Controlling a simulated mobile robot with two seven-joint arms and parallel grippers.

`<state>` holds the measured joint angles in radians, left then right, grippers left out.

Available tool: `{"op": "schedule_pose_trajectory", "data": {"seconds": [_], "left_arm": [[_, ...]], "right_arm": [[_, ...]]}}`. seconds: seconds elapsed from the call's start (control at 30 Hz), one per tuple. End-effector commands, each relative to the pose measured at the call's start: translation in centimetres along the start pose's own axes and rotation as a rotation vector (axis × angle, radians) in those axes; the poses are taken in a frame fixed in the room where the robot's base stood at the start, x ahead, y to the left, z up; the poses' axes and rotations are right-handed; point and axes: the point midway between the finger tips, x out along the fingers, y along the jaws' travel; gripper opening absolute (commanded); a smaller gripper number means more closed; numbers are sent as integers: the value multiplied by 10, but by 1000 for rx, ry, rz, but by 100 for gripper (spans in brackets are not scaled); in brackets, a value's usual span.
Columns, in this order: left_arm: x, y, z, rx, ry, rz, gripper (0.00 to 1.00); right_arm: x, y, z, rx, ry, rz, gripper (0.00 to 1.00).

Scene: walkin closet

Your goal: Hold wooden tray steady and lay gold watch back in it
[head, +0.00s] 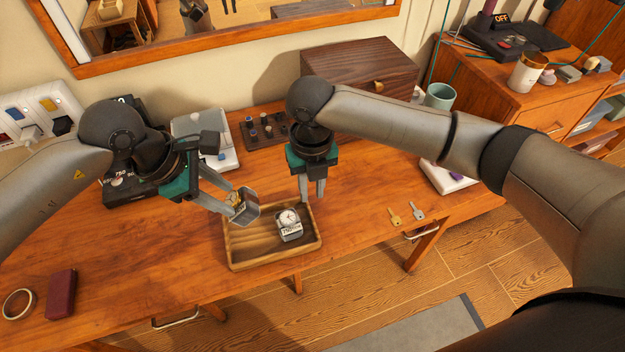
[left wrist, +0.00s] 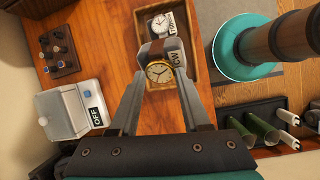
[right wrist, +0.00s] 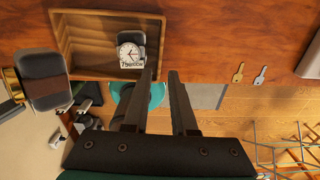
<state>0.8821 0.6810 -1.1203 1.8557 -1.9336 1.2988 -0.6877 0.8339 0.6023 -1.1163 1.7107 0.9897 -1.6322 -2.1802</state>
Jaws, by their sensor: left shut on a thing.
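The gold watch (head: 235,198) is on a small grey labelled cushion, in my left gripper (head: 239,208) above the tray's left back corner. Its gold-rimmed cream dial shows in the left wrist view (left wrist: 159,73), between the fingers. The wooden tray (head: 262,264) lies on the desk near its front edge. A silver watch with a white dial (head: 289,219) sits on a labelled cushion inside, right of the middle; the tray's left part is bare. My right gripper (head: 312,197) points down at the tray's back right corner, fingers apart with nothing between them. Contact with the rim is unclear.
Two keys (head: 406,214) lie right of the tray. A dark peg board (head: 265,130) and a wooden box (head: 360,68) stand behind. A burgundy case (head: 61,293) and a ring-shaped item (head: 18,304) lie at the far left.

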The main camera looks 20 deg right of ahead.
Motion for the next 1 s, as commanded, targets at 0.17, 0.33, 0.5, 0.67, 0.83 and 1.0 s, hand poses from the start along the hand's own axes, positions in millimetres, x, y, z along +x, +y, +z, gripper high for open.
{"op": "schedule_pose_trajectory", "data": {"seconds": [0.17, 0.33, 0.5, 0.67, 0.83, 1.0], "left_arm": [[0, 0, 0, 0, -1, 1, 0], [0, 0, 0, 0, -1, 1, 0], [0, 0, 0, 0, -1, 1, 0], [0, 0, 0, 0, -1, 1, 0], [0, 0, 0, 0, -1, 1, 0], [0, 0, 0, 0, -1, 1, 0]], "right_arm": [[35, 0, -1, 2, 3, -2, 25], [68, 0, 0, 3, 2, -1, 25], [91, -1, 0, 3, 0, -1, 25], [102, -1, 0, 3, -1, -1, 25], [104, -1, 1, 2, -2, -2, 25], [104, -1, 1, 2, -2, -1, 25]]}}
